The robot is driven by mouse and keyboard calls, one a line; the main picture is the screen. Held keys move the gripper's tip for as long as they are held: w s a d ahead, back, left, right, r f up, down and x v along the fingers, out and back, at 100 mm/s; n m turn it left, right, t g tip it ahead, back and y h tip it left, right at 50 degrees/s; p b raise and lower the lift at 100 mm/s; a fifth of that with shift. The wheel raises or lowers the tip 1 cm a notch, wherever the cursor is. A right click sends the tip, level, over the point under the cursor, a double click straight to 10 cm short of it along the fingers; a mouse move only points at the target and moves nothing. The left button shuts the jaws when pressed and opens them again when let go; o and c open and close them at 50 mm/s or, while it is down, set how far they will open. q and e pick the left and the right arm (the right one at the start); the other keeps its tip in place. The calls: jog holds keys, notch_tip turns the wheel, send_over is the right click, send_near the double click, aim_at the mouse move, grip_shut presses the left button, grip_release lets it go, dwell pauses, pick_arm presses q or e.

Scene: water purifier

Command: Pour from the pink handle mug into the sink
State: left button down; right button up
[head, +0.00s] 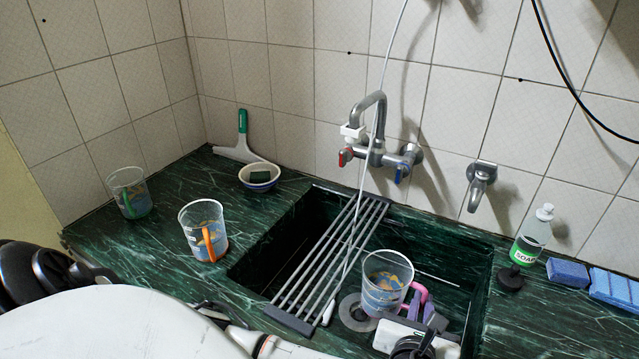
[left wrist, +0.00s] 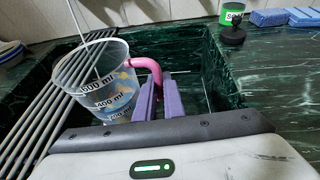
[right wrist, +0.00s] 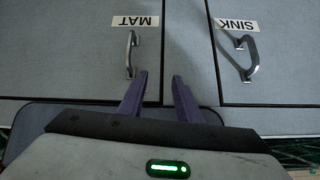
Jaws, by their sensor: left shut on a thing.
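The pink handle mug (head: 387,283) is a clear measuring cup with a pink handle and something blue and orange showing in or on it. My left gripper (head: 421,306) is shut on its handle and holds it over the right part of the sink (head: 445,260). The mug looks close to upright. In the left wrist view the mug (left wrist: 97,82) shows with the purple fingers (left wrist: 160,92) on the pink handle (left wrist: 148,66). My right gripper (right wrist: 160,76) is empty, its fingers apart, in front of grey cabinet doors; it is not seen in the head view.
A barred rack (head: 330,255) spans the sink's left part. A green-handled mug (head: 129,192) and an orange-handled mug (head: 204,230) stand on the left counter near a bowl (head: 259,177). A faucet (head: 371,130) and thin white tube hang above. A soap bottle (head: 531,236) and blue sponges (head: 568,272) stand right.

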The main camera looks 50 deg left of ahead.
aim_at(405, 261)
pick_arm(q)
jog(key=shift+w+a+f, duration=0.35)
jog(key=shift+a+f, duration=0.05)
jog(key=shift+a, duration=0.05)
jog(key=shift+a, duration=0.1)
jog(key=a+r+n+h, duration=0.1)
jog(key=r, duration=0.1)
jog(key=s+a+r+n+h, duration=0.1)
jog(key=a+r+n, duration=0.1)
jog(key=r, duration=0.1)
jog(key=a+r+n+h, duration=0.1)
jog(key=a+r, duration=0.1)
jog(key=shift+s+a+r+n+h, duration=0.1)
jog(key=shift+s+r+n+h, duration=0.1)
jog(key=shift+n+h, duration=0.1)
jog(key=shift+s+a+r+n+t+h, duration=0.15)
jog(key=shift+a+r+n+t+h, duration=0.2)
jog(key=shift+r, duration=0.35)
jog(key=shift+s+a+r+n+t+h, duration=0.15)
jog(key=shift+a+r+n, duration=0.2)
jog(key=shift+a+r, duration=0.25)
jog(key=shift+r, duration=0.15)
jog(key=shift+a+n+h, duration=0.1)
jog(key=shift+n+h, duration=0.2)
